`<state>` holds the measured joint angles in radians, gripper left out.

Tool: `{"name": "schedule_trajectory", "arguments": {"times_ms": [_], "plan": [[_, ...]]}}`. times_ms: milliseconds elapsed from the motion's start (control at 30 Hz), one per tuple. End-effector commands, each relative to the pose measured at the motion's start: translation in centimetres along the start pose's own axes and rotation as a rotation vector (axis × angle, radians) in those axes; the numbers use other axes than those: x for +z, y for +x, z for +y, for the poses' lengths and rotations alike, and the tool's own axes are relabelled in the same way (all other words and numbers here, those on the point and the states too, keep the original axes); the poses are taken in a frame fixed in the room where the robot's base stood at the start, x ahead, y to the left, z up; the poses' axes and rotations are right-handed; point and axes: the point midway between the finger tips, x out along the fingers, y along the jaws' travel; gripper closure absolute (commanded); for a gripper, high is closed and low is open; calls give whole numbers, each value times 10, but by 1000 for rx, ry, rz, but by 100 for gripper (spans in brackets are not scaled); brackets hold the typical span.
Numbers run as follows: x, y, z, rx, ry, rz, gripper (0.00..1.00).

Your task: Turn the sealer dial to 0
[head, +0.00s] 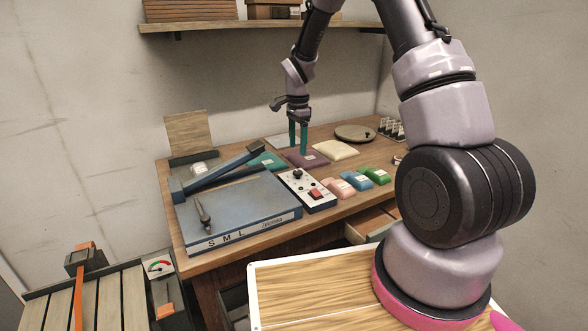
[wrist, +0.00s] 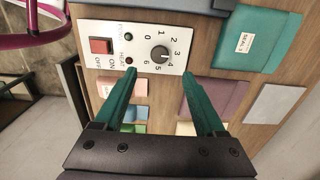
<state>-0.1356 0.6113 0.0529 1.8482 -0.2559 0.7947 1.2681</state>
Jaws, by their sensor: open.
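The sealer dial (wrist: 160,53) is a round black knob on a white control panel (wrist: 126,60), with numbers 0 to 6 around it. Its light mark appears to face the 3–4 side, but it is small. In the head view the dial (head: 298,174) sits at the back of the panel (head: 318,200), beside the blue sealer (head: 240,207). My gripper (head: 298,151) is open and empty, fingers pointing down, above and behind the panel. In the wrist view its teal fingertips (wrist: 158,72) appear on either side below the dial, apart from it.
A red ON/OFF switch (wrist: 101,46) shares the panel. Pink, blue and green packs (head: 356,181) lie right of it. A purple pack (head: 290,157), a cream pack (head: 336,151) and a teal pack (head: 270,163) lie behind. The sealer's raised arm (head: 222,168) is close on the left.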

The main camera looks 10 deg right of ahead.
Motion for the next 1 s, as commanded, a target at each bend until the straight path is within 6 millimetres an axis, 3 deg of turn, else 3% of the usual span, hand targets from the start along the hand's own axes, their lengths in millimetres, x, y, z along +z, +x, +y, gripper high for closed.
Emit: {"name": "schedule_trajectory", "arguments": {"times_ms": [200, 400, 600, 867, 933, 1000], "plan": [[0, 44, 1, 4, 0, -2, 28], [0, 75, 1, 2, -1, -1, 28], [0, 89, 0, 0, -1, -1, 28], [0, 90, 0, -1, -1, 0, 28], [0, 90, 0, -1, -1, 0, 47], [0, 90, 0, -1, -1, -1, 73]]}}
